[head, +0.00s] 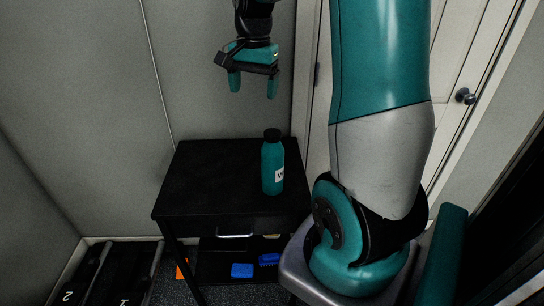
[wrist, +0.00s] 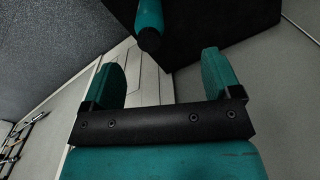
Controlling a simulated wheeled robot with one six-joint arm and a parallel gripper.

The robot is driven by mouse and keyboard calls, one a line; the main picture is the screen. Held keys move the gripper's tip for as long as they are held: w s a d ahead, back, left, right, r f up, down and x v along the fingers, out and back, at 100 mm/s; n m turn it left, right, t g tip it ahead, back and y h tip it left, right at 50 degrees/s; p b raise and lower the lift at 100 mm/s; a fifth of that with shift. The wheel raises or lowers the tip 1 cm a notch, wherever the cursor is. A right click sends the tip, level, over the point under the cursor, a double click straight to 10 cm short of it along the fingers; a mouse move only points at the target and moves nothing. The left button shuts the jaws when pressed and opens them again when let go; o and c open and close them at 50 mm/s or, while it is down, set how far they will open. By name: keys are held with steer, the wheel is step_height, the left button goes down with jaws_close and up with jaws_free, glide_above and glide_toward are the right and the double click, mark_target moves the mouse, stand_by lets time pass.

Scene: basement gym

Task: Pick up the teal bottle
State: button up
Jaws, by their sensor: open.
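The teal bottle (head: 272,167) with a black cap and a white label stands upright on the right part of a small black table (head: 205,185) in the head view. My gripper (head: 252,90) hangs above and a little to the left of the bottle in the picture, fingers pointing down. Its teal fingers are apart with nothing between them. In the wrist view, the bottle (wrist: 149,22) shows at the top, cap toward the camera, beyond the gap between the fingers of my gripper (wrist: 162,75). The two do not touch.
The table has a drawer with a pale handle (head: 235,236). Blue items (head: 242,270) and an orange item (head: 183,268) lie low beneath it. Black numbered objects (head: 105,272) are on the floor at left. Walls stand behind, and a door (head: 463,60) is at right. The tabletop's left part is clear.

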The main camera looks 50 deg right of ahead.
steer(key=s+d+m, duration=0.1)
steer(key=d+m, duration=0.2)
steer(key=d, duration=0.3)
steer(key=p, duration=0.2)
glide_toward(272, 132)
steer(key=f, duration=0.5)
steer(key=shift+s+a+f, duration=0.15)
steer(key=shift+s+f, duration=0.05)
steer(key=shift+s, duration=0.05)
steer(key=shift+w+f+p, duration=0.15)
steer(key=shift+f+p, duration=0.45)
steer(key=shift+f, duration=0.9)
steer(key=shift+w+f+p, duration=0.1)
steer(key=shift+f+p, duration=0.45)
steer(key=shift+f, duration=0.95)
steer(key=shift+c, duration=0.3)
steer(key=c, duration=1.2)
steer(key=shift+r, duration=0.15)
